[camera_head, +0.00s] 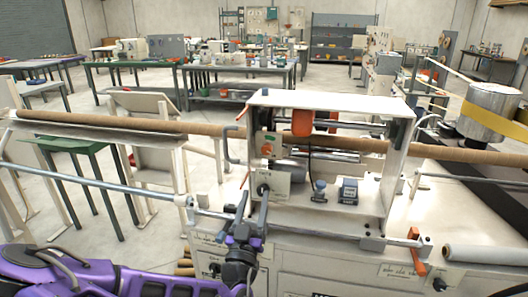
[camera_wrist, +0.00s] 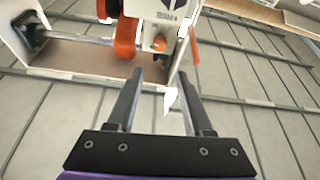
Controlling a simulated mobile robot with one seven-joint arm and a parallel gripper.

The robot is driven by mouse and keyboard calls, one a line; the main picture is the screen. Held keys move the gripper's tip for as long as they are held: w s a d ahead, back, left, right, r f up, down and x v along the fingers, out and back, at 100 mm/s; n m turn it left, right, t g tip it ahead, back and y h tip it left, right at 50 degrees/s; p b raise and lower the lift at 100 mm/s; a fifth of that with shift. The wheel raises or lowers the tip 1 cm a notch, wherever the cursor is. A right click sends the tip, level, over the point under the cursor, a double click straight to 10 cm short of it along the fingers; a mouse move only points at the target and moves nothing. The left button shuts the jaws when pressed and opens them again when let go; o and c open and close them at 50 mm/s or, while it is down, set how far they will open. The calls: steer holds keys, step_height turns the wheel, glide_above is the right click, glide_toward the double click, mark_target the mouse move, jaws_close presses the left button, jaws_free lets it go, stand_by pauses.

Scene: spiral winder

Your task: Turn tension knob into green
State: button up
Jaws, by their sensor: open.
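The spiral winder's white frame (camera_head: 400,170) stands at centre right in the head view. A small white panel (camera_head: 275,185) at its left side carries a dark round knob (camera_head: 263,190); I cannot read its label or make out a green zone. Above it is a small orange knob (camera_head: 267,150). My gripper (camera_head: 252,203) is open, fingers up, just in front of this panel. In the wrist view my gripper (camera_wrist: 160,76) has nothing between its fingers. A small orange knob (camera_wrist: 160,43) on a white plate (camera_wrist: 158,10) appears beyond the fingertips.
A long brown tube (camera_head: 120,122) crosses the winder, and a metal rod (camera_head: 90,183) runs toward my gripper from the left. An orange lever (camera_head: 416,254) is at lower right. A silver drum with yellow band (camera_head: 490,110) stands right. Workbenches fill the background.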

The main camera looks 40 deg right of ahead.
mark_target(266, 151)
steer(key=b+x, duration=0.8)
steer(key=x, duration=0.9)
steer(key=shift+d+f+b, duration=0.1)
steer(key=shift+f+b, duration=0.05)
steer(key=shift+b, duration=0.15)
jaws_close()
